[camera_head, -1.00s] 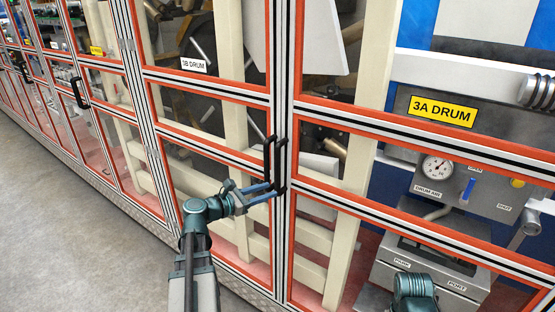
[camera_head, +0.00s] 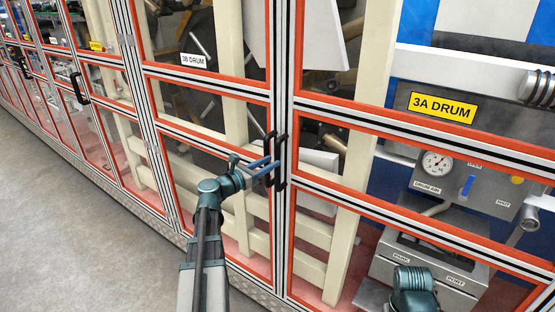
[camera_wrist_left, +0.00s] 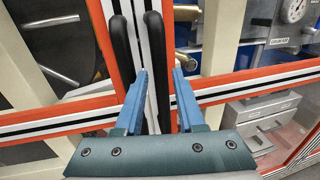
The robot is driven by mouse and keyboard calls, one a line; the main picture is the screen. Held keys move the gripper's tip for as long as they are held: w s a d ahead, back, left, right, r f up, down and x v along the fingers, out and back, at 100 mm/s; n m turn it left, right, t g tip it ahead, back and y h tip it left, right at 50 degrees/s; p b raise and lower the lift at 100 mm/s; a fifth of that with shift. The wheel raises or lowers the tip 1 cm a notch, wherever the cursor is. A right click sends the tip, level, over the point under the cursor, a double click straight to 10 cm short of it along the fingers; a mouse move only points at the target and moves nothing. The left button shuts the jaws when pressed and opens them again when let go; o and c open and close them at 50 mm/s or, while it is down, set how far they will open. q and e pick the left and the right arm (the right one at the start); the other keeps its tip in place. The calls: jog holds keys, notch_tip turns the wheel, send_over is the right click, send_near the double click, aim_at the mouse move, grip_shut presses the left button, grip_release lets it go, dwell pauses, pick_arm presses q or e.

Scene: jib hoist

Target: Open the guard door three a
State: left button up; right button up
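The guard door of 3A (camera_head: 345,130) is an orange-edged framed clear panel, upright and closed, with a yellow 3A DRUM sign (camera_head: 443,108) seen behind it. Its black bar handle (camera_head: 282,162) stands at the door's left edge, beside the black handle (camera_head: 269,158) of the 3B door. My left gripper (camera_head: 264,169) is at the handles. In the left wrist view its blue fingers (camera_wrist_left: 160,92) are apart, with the right handle (camera_wrist_left: 156,60) running down between them and the left handle (camera_wrist_left: 123,50) outside the left finger. Contact cannot be told. My right gripper is out of view.
A white 3B DRUM label (camera_head: 193,61) shows on the left panel. Behind the 3A panel are a gauge (camera_head: 436,162) and a grey box (camera_head: 430,262). More framed doors run to the far left. The grey floor (camera_head: 80,220) at left is clear.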

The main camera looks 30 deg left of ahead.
pick_arm(q)
jog(key=shift+x, duration=2.15)
grip_shut()
